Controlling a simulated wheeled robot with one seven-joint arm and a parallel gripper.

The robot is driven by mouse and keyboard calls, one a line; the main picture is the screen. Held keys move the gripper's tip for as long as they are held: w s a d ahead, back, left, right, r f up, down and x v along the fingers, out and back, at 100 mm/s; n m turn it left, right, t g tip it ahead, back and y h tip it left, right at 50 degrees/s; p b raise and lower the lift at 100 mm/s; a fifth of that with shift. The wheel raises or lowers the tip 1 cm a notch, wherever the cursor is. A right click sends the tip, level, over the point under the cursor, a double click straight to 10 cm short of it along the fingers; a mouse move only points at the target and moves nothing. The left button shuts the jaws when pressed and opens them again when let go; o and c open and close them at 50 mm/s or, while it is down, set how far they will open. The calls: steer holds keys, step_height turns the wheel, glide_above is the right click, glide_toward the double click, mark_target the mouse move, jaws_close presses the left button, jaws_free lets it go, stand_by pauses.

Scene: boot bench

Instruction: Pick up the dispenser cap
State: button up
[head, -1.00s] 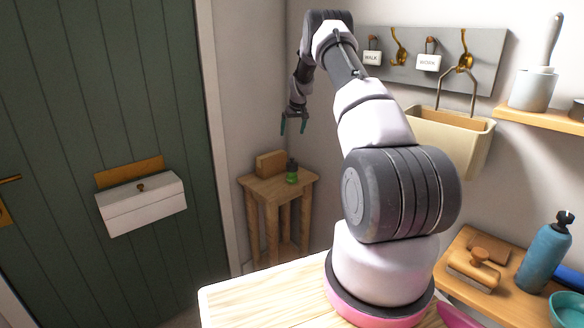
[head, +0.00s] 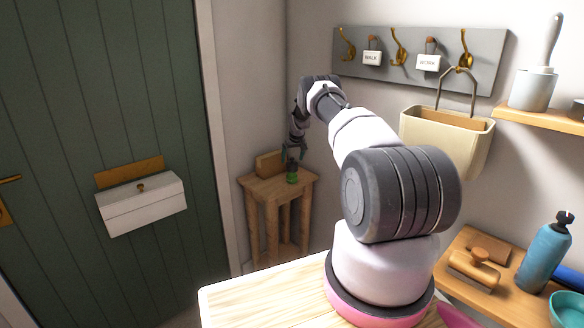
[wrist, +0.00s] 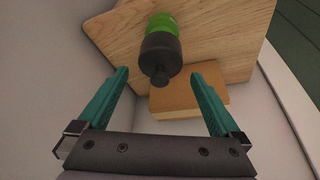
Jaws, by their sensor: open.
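The dispenser is a small green bottle (head: 292,178) with a dark cap (wrist: 160,58). It stands upright on the small wooden side table (head: 258,187) in the corner. In the wrist view the dark cap with its narrower tip points toward me, with the green body (wrist: 162,22) beyond it. My gripper (wrist: 162,82) is open, its two teal fingers spread on either side of the line to the cap. The cap lies just ahead of and between the fingertips, touching neither finger. In the head view my gripper (head: 294,153) is at the top of the bottle and partly covers the cap.
A wooden block (wrist: 190,100) stands on the table close to the bottle; it also shows in the head view (head: 268,164). Walls close in behind the table. A green door with a white box (head: 142,204) is at left. A hook rail (head: 420,62) and cream bin (head: 445,140) hang at right.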

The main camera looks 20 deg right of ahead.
steer(key=shift+x, duration=0.95)
steer(key=c, duration=1.1)
step_height(320, 180, up, 9)
steer(key=shift+f, duration=0.15)
steer(key=shift+w+f, duration=0.1)
steer(key=shift+f, duration=0.5)
